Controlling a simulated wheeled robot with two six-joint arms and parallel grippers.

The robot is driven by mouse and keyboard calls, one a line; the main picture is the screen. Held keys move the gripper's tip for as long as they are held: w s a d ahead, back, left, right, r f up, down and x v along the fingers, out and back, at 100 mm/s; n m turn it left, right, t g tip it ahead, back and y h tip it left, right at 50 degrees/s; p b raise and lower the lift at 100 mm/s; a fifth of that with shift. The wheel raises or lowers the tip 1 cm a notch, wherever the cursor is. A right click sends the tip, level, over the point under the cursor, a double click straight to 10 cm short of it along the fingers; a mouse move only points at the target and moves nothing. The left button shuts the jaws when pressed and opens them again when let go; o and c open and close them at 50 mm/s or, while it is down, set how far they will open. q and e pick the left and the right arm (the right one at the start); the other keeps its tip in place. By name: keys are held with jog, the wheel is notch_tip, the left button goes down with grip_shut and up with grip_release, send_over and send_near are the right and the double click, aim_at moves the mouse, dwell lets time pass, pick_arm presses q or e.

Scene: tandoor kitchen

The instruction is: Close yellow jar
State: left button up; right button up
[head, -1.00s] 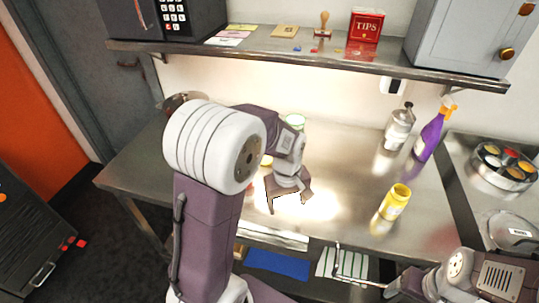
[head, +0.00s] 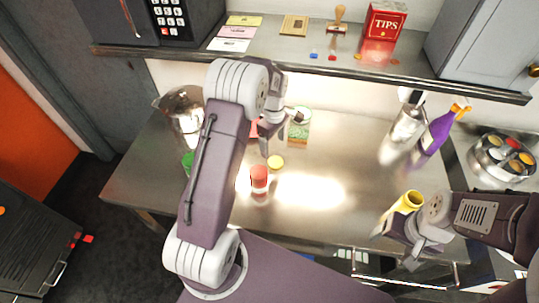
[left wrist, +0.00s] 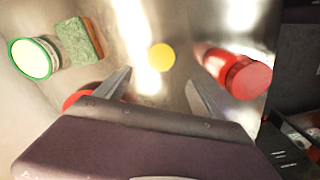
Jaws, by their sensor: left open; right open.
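The yellow jar (head: 408,202) stands on the steel counter at the right in the head view, its lower part hidden by my right gripper (head: 387,228). That gripper is open beside the jar; contact cannot be told. A round yellow lid (head: 275,162) lies flat on the counter. My left gripper (head: 274,143) is open and empty above the counter, close to the lid in the head view. In the left wrist view the lid (left wrist: 162,57) shows beyond and between the open fingers (left wrist: 158,82).
A red jar (head: 259,178) stands near the lid. A sponge (left wrist: 80,40) and a green-rimmed container (left wrist: 34,58) are on the other side. A purple spray bottle (head: 434,135) and a metal dispenser (head: 404,128) stand behind the yellow jar. A shelf (head: 320,72) overhangs the back.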

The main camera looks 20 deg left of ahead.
pick_arm(q)
jog(key=d, duration=0.2)
jog(key=p, duration=0.1)
send_over(275, 162)
jog(key=f, duration=0.3)
jog(key=shift+a+f, duration=0.3)
jog(key=shift+a, duration=0.1)
jog(key=shift+w+f, duration=0.1)
jog(key=shift+f, duration=0.1)
jog(key=shift+s+d+r, duration=0.25)
jog(key=shift+d, duration=0.25)
jog(key=shift+f+p, duration=0.3)
jog(key=shift+f, duration=0.1)
jog(key=f, duration=0.2)
jog(key=f+p, duration=0.1)
jog(key=f, duration=0.1)
jog(key=shift+w+a, duration=0.2)
jog(key=shift+w, duration=0.05)
jog(key=shift+f, duration=0.25)
jog(key=shift+d, duration=0.15)
pick_arm(e)
jog(key=r, duration=0.2)
jog(key=shift+s+d+r, duration=0.25)
jog(key=shift+d+r, duration=0.15)
